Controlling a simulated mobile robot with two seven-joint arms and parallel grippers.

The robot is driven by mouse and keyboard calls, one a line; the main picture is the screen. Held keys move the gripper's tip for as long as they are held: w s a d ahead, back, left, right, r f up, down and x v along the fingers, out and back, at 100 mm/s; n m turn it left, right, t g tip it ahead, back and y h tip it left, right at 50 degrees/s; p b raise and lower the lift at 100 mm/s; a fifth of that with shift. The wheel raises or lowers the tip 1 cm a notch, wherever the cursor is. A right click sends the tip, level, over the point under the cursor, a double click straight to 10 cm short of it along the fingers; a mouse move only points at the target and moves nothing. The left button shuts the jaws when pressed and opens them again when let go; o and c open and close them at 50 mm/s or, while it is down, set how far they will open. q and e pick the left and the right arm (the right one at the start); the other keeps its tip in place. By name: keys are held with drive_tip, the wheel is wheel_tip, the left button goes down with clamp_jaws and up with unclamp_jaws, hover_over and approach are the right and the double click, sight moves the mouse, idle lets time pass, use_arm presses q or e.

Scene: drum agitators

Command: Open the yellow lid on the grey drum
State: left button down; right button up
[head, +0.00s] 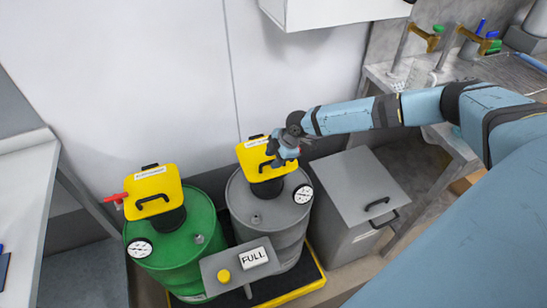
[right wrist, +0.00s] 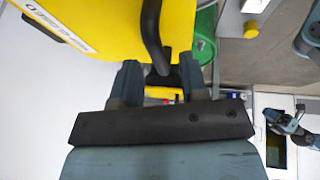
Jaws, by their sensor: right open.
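The grey drum (head: 266,217) stands right of a green drum in the head view. Its yellow lid (head: 252,156) sits over a black neck on top, with a label and a black handle. My right gripper (head: 284,155) is at the lid's right side and hides part of it and its handle. In the right wrist view the yellow lid (right wrist: 105,28) fills the upper left. The black handle (right wrist: 153,38) reaches down between the fingers of my open right gripper (right wrist: 160,82); contact cannot be told. A small blue and black arm part of mine shows at the right edge there.
The green drum (head: 180,245) has its own yellow lid (head: 152,190) and a red lever. A grey panel (head: 240,270) with a FULL sign stands in front of the drums. A grey bin (head: 360,195) is at right, and a white cabinet (head: 330,10) hangs above.

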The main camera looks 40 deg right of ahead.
drive_tip(key=shift+w+a+f, duration=0.1)
drive_tip(key=shift+f, duration=0.2)
clamp_jaws()
drive_tip(key=shift+r, duration=0.1)
